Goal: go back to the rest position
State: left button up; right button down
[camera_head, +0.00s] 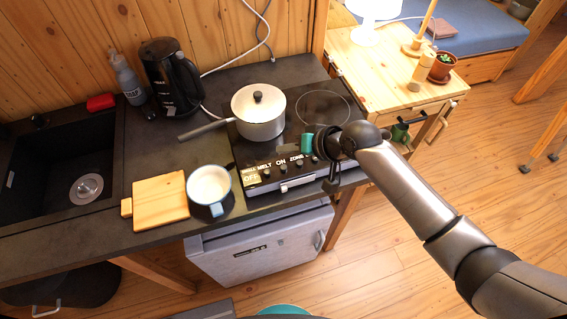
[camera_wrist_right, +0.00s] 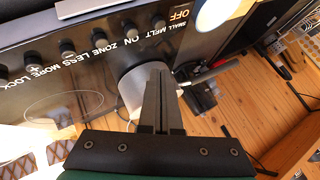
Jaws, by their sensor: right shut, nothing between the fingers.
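My right arm comes in from the lower right in the head view, and its gripper (camera_head: 331,183) hangs over the front edge of the cooktop, by the control panel (camera_head: 290,173). In the right wrist view the two dark fingers of the right gripper (camera_wrist_right: 160,72) are together, with nothing between them. The panel (camera_wrist_right: 75,45) with its knobs and lettering lies beyond the fingers in that view. Whether the fingertips touch the panel or its front, I cannot tell. My left gripper is in neither view.
A lidded pot (camera_head: 258,112) stands on the cooktop, its handle pointing left. A white-and-blue mug (camera_head: 209,186) and a wooden board (camera_head: 160,202) are on the counter to the left. A kettle (camera_head: 170,78) stands behind. A wooden side table (camera_head: 375,70) is at right. Open floor (camera_head: 400,260) lies in front.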

dwell(0.8)
jog(key=s+d+g+h, duration=0.1)
jog(key=s+d+h, duration=0.3)
jog(key=s+d, duration=0.6)
jog(key=s+d+g+h, duration=0.1)
jog(key=s+d+h, duration=0.3)
jog(key=s, duration=1)
notch_tip(320, 180, down, 34)
jog(key=s+d+g+b, duration=0.1)
jog(key=s+b, duration=0.1)
jog(key=b, duration=0.9)
jog(key=s+d+f+b, duration=0.1)
jog(key=s+f+b, duration=0.3)
jog(key=s+f, duration=0.3)
jog(key=s+d+f+g+b, duration=0.1)
jog(key=s+f+b, duration=0.3)
jog(key=s+f, duration=0.4)
notch_tip(320, 180, down, 6)
jog(key=shift+d+f+n+y+b, duration=0.1)
jog(key=shift+d+n+y+b, duration=0.25)
jog(key=shift+d, duration=0.15)
